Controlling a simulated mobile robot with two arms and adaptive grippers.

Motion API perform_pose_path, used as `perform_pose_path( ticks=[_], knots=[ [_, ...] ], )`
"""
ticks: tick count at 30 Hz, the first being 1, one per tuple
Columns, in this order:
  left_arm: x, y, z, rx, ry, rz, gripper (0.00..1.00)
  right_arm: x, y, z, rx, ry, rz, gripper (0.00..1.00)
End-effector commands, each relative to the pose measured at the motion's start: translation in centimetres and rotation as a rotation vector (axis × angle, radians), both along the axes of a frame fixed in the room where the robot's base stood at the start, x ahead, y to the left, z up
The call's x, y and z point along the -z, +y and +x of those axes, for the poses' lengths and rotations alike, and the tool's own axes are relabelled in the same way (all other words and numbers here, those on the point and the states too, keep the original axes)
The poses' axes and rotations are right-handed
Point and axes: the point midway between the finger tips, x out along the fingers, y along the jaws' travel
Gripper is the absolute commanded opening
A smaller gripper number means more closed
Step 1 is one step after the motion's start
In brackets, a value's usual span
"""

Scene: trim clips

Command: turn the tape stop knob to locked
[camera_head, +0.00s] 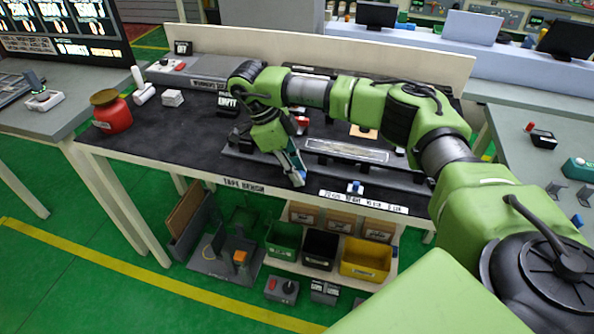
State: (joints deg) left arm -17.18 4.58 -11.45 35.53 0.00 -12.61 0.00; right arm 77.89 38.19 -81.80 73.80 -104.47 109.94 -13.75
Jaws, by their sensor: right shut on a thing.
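My right arm reaches across the bench from the right. My right gripper (297,177) points down at the front edge of the dark tape bench (190,140). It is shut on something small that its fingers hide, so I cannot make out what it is. A small blue knob (355,187) sits on the front edge, right of the gripper and apart from it, by a white label strip (385,203). I cannot tell whether this is the tape stop knob, or how it is turned. My left gripper is not in view.
A long rail with a clear strip (347,150) lies behind the front edge. A red jar (112,112) and small white boxes stand at the left. Green, black and yellow bins (367,259) sit on the shelf below. The bench's left middle is clear.

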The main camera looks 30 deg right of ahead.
Motion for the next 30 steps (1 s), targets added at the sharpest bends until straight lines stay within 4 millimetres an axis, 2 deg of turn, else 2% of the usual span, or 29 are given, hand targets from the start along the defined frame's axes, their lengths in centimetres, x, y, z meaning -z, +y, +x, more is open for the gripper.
perform_pose_path(
  ticks=[15,22,30],
  knots=[
    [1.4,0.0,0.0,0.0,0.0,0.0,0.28,0.0,0.1,-0.1,-0.457,-0.006,-0.001,0.0],
    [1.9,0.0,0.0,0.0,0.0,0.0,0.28,0.0,0.1,-0.2,-0.586,-0.005,-0.001,0.0],
    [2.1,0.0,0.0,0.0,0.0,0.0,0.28,-0.1,0.1,-0.2,-0.658,-0.005,-0.001,0.0]
  ],
)
